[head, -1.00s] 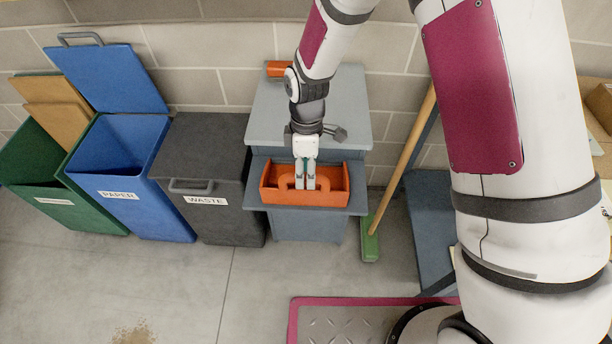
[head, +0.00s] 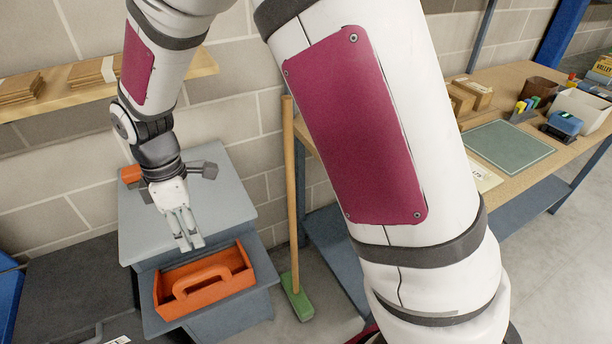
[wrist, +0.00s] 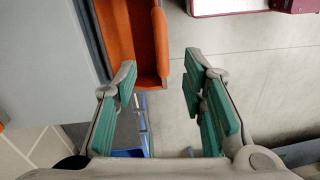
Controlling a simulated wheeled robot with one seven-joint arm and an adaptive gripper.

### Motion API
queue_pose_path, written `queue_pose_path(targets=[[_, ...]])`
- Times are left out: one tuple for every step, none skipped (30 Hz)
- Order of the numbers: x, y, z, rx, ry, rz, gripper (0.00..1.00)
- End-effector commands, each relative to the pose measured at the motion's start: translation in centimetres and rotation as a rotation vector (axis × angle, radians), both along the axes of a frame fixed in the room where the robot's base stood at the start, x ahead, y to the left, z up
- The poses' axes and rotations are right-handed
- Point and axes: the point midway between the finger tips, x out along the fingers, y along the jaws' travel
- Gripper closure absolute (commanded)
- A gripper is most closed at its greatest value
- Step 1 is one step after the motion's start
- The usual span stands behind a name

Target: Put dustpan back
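I cannot make out a dustpan in either view. My gripper (head: 187,246) is open and empty. In the head view it hangs above the back edge of an orange tote (head: 205,284) with a raised handle, which sits on the lower step of a grey cabinet (head: 240,195). In the wrist view the green-padded fingers (wrist: 163,90) stand apart, and part of the orange tote (wrist: 118,30) shows beyond them at the upper left. A small orange thing (head: 131,173) on the cabinet top is partly hidden behind my arm.
A broom with a green head (head: 297,300) leans on the wall right of the cabinet. A wooden workbench (head: 535,100) with boxes and a green mat (head: 508,148) stands at the right. A wooden wall shelf (head: 80,85) is upper left. A dark bin (head: 75,290) stands left.

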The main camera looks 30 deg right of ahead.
Motion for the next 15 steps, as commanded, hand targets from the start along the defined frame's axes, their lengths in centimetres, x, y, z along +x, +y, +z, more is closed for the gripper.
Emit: queue_pose_path(targets=[[-0.1,-1.1,2.0,0.000,-0.031,-0.057,0.62],[-0.3,-1.8,3.1,-0.001,-0.049,-0.097,0.62],[-0.6,-2.8,4.6,-0.002,-0.072,-0.156,0.62],[-0.9,-3.6,5.8,-0.001,-0.090,-0.202,0.62],[-1.2,-4.4,6.9,-0.001,-0.107,-0.249,0.62],[-1.8,-5.4,8.3,0.001,-0.129,-0.310,0.62],[-2.2,-6.1,9.2,0.004,-0.145,-0.358,0.62],[-2.7,-6.9,10.2,0.007,-0.161,-0.404,0.62],[-3.4,-7.8,11.4,0.012,-0.184,-0.468,0.62],[-4.0,-8.6,12.2,0.017,-0.199,-0.515,0.62],[-4.6,-9.2,13.1,0.023,-0.215,-0.562,0.62],[-5.4,-10.1,14.1,0.031,-0.236,-0.624,0.62],[-6.1,-10.8,14.8,0.038,-0.250,-0.671,0.62],[-6.8,-11.4,15.5,0.046,-0.265,-0.718,0.62],[-7.7,-12.3,16.3,0.058,-0.284,-0.780,0.62]])
